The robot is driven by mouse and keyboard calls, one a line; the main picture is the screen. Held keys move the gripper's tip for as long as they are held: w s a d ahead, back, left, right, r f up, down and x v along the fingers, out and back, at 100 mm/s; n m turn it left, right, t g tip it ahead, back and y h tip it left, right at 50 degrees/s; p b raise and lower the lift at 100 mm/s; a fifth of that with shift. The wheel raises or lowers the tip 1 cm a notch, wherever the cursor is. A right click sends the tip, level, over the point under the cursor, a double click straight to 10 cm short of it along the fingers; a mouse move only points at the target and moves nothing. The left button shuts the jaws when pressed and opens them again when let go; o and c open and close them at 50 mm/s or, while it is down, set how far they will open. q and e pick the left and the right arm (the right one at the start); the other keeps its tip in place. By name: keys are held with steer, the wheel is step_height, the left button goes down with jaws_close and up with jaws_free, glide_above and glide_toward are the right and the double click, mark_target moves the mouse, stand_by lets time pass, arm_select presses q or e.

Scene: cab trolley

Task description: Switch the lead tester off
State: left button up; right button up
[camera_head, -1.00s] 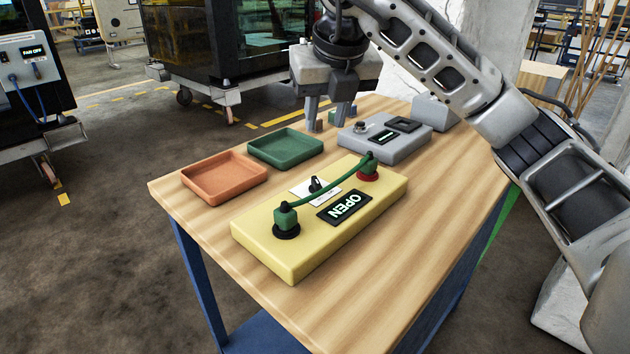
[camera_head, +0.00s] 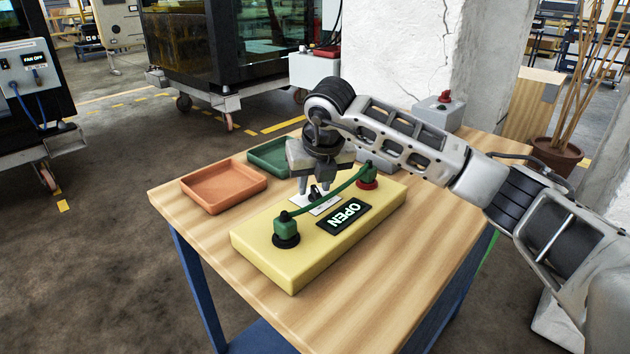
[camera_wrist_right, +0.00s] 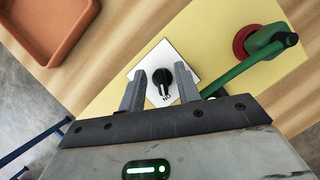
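The lead tester is a yellow box (camera_head: 290,262) on the wooden table, its display (camera_head: 344,215) reading OPEN. A green lead (camera_head: 335,192) arches between a plug on a black socket and one on a red socket. A black rotary knob (camera_wrist_right: 161,80) sits on a white plate (camera_wrist_right: 149,62); its white line points toward small lettering, seemingly ON, at the plate's near edge. My right gripper (camera_wrist_right: 161,72) is open, with one finger on each side of the knob and visible gaps. In the head view the right gripper (camera_head: 313,188) hangs low over the plate. My left gripper is out of view.
An orange tray (camera_head: 213,207) and a green tray (camera_head: 258,168) lie left of and behind the tester. A grey device (camera_head: 374,160) behind it is mostly hidden by my right arm. A grey box with a red button (camera_head: 440,115) stands at the table's back. The table's front right is clear.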

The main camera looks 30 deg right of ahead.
jaws_close()
